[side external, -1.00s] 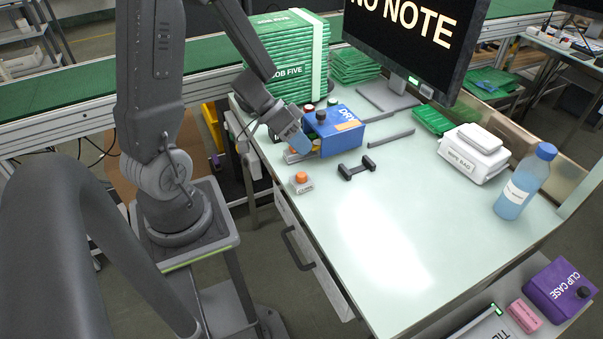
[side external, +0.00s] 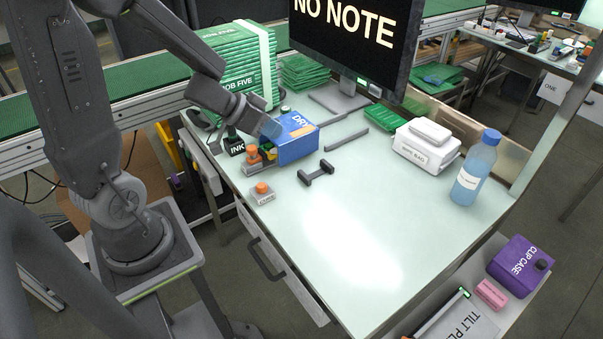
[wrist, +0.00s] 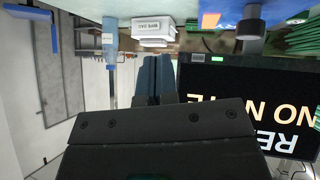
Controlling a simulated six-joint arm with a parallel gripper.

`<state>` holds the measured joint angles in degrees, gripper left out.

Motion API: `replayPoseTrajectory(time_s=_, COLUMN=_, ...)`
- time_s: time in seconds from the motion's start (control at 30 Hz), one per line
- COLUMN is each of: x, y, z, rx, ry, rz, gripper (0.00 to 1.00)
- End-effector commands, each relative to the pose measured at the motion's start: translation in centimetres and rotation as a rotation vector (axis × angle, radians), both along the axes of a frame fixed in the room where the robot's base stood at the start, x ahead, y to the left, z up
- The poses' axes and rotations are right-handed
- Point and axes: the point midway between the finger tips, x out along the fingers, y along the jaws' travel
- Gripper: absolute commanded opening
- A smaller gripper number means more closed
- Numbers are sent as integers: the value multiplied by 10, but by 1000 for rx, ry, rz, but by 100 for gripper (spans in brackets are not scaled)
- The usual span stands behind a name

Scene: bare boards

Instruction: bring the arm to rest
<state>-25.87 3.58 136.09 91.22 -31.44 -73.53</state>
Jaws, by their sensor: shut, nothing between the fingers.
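My gripper (side external: 271,129) is in the side external view, at the back left of the pale bench (side external: 330,240). It is shut and empty, held up in front of the blue box marked DRY (side external: 298,143) in that picture. Whether it touches the box cannot be told from this angle. In the wrist view, my gripper's two blue-grey fingers (wrist: 156,62) lie together with nothing between them. The wrist view looks upside down, with the monitor (wrist: 250,105) at right and the white wipe box (wrist: 153,29) beyond the fingertips.
Orange-topped stamps (side external: 262,190), an ink bottle (side external: 235,144) and a dark stand (side external: 316,173) sit near the gripper. Stacked green boards (side external: 235,75) are behind. A blue bottle (side external: 474,170) stands at right. The bench's front middle is clear.

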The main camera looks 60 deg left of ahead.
Motion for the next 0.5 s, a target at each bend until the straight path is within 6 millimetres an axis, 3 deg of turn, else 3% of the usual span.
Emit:
replayPoseTrajectory(time_s=0.1, x=14, y=3, z=43, rx=191, ry=-120, rz=139, gripper=0)
replayPoseTrajectory(time_s=0.23, x=5, y=3, z=79, rx=332, ry=-138, rz=289, gripper=0)
replayPoseTrajectory(time_s=0.37, x=-22, y=-11, z=102, rx=386, ry=-58, rz=383, gripper=0)
replayPoseTrajectory(time_s=0.5, x=-62, y=-42, z=114, rx=359, ry=91, rz=374, gripper=0)
